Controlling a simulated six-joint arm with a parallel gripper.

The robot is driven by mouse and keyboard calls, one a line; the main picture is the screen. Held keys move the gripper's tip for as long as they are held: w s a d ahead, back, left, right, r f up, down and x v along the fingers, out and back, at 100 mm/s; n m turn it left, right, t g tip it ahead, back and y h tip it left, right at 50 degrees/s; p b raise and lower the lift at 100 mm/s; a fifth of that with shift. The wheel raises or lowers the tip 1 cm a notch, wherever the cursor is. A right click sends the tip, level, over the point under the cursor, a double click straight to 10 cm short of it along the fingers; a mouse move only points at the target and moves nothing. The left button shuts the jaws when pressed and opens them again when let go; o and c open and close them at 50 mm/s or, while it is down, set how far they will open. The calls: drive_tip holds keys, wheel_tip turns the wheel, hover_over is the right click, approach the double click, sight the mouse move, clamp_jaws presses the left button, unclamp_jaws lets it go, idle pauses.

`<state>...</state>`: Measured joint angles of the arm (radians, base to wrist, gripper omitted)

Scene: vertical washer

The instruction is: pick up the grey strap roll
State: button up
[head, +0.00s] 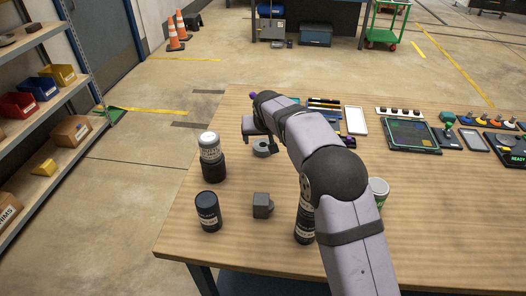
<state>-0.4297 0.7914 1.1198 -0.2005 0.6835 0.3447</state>
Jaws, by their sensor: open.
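A small grey ring-shaped roll (261,150), which looks like the strap roll, lies on the wooden table (400,240) near its left side. Its hole shows toward the camera. My gripper (260,139) is open, with its fingers pointing down close above or around the roll's far side. One finger shows left of the roll and one at its right edge. I cannot tell whether they touch it. My arm comes in from the lower right and covers part of the table.
A white-topped can stands with a dark base (212,160) left of the roll. A dark can (208,211) and a grey block-like item (262,205) are nearer. A dark bottle (305,222) and white-green cup (378,192) flank my arm. A tablet (411,134) lies right.

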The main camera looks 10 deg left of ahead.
sight(263, 144)
drive_tip(key=shift+p+x, duration=1.8)
drive_tip(key=shift+x, duration=1.95)
drive_tip(key=shift+w+a+r, duration=0.1)
drive_tip(key=shift+w, duration=0.05)
drive_tip(key=c, duration=1.2)
